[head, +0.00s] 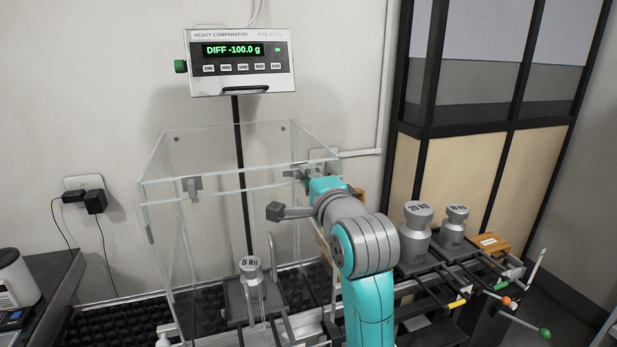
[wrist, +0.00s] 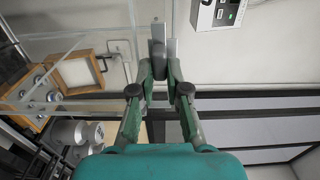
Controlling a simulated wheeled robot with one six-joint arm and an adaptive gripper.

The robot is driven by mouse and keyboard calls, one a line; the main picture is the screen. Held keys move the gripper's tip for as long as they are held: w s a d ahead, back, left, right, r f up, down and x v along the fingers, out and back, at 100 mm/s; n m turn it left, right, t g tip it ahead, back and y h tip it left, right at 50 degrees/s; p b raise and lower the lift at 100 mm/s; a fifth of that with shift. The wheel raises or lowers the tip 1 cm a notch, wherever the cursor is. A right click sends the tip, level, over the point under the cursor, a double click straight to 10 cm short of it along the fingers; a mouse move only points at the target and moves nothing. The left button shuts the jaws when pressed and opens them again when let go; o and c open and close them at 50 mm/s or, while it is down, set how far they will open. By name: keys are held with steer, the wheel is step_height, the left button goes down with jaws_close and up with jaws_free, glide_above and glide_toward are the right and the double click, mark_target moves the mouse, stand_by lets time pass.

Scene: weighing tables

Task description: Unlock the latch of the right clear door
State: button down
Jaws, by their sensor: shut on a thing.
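The clear enclosure (head: 158,182) stands on the comparator, with one grey latch (head: 192,187) on the left of its front upper edge. My gripper (head: 308,171) is at the right part of that upper edge, where the right clear door's latch is mostly hidden by my gripper and arm. In the wrist view my gripper (wrist: 160,74) has its green fingers closed on a grey upright latch piece (wrist: 158,40). Whether the latch is locked or unlocked cannot be told.
The display (head: 240,62) reads DIFF -100.0 g. A 5 kg weight (head: 250,272) sits inside the enclosure. Large weights (head: 416,235) stand on a rack at the right, beside a wooden box (head: 490,244). An open wooden box (wrist: 80,72) shows in the wrist view.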

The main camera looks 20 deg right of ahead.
stand_by(0.4)
steer(key=c, duration=1.2)
jaws_free()
steer(key=shift+o, duration=0.2)
steer(key=s, duration=0.7)
steer(key=shift+s, duration=0.25)
steer(key=shift+f, duration=0.15)
